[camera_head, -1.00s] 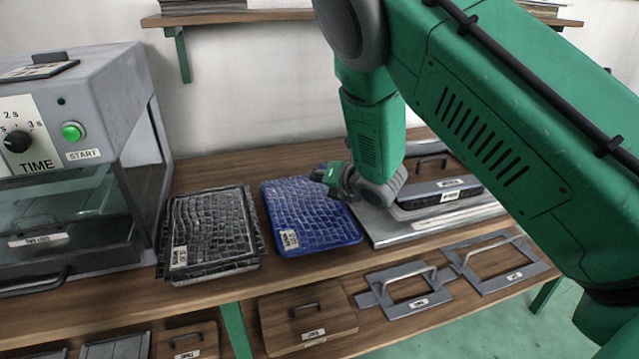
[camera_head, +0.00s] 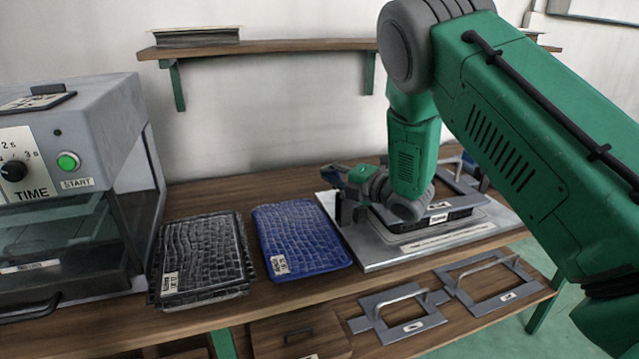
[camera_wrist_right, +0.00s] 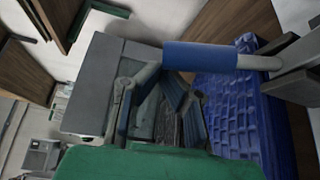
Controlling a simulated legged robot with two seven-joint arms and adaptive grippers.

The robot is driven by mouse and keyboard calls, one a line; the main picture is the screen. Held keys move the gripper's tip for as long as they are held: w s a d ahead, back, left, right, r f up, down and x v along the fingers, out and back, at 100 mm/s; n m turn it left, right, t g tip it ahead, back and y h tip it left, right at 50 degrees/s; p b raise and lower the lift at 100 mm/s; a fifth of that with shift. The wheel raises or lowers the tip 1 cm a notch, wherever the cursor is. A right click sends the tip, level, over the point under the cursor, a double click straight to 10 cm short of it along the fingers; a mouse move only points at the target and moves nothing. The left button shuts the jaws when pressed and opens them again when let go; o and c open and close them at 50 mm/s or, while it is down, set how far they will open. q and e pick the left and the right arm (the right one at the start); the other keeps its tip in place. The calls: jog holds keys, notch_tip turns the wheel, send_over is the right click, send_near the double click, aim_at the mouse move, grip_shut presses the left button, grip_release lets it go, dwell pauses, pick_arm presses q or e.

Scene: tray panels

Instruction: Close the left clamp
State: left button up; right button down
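The left clamp shows in the right wrist view as a blue handle grip (camera_wrist_right: 205,55) on a metal rod, lying crosswise just beyond my right gripper's fingertips. My right gripper (camera_wrist_right: 155,88) has its two fingers apart with nothing visible held between them. I cannot tell whether a finger touches the handle. In the head view, my right gripper (camera_head: 345,180) is over the left end of the grey metal base plate (camera_head: 385,258). The arm and gripper hide most of the clamp there. My left gripper is not in view.
A blue textured tray panel (camera_head: 300,235) and a black one (camera_head: 200,255) lie left of the base plate. A grey machine (camera_head: 95,120) with a green button stands at the far left. Metal frames with handles (camera_head: 400,310) lie on the lower shelf.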

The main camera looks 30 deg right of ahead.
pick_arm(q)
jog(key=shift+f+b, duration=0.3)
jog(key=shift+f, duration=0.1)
pick_arm(e)
jog(key=m, duration=0.1)
jog(key=d+t, duration=0.1)
jog(key=d+r+m, duration=0.1)
jog(key=shift+s+d+m, duration=0.15)
jog(key=shift+s+m, duration=0.1)
jog(key=shift+m, duration=0.05)
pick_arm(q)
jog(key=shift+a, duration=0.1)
pick_arm(e)
jog(key=shift+r, duration=0.1)
